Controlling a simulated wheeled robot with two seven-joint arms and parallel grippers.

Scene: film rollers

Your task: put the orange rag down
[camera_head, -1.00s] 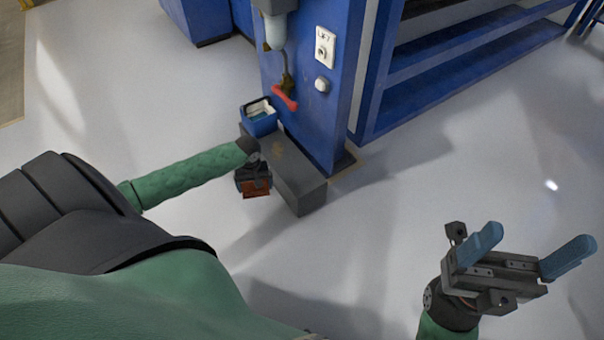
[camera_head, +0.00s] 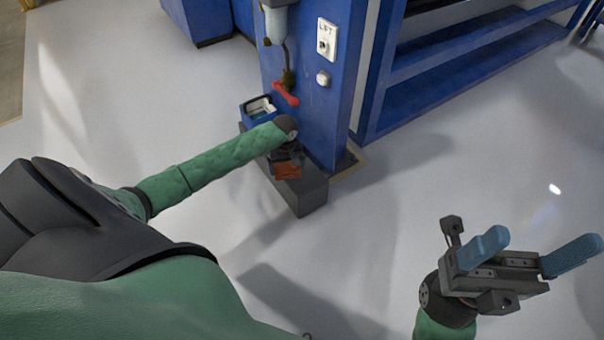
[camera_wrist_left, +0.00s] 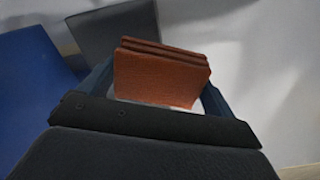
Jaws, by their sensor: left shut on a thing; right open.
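The orange rag (camera_head: 288,170) is a folded, layered cloth. It also shows large in the left wrist view (camera_wrist_left: 160,77), between the two fingers. My left gripper (camera_head: 285,160) is shut on the rag, over the dark grey block at the foot of the blue post. The head view does not show whether the rag touches the block. In the left wrist view the fingertips are mostly hidden beside the rag. My right gripper (camera_head: 538,253) is open and empty at the lower right, with blue fingers wide apart above the floor.
The dark grey block (camera_head: 308,196) stands against the blue post (camera_head: 310,100). A small blue bin (camera_head: 256,112) is beside the post, under a red-handled valve (camera_head: 286,94). Blue shelving (camera_head: 440,80) stands to the right. The pale floor around is clear.

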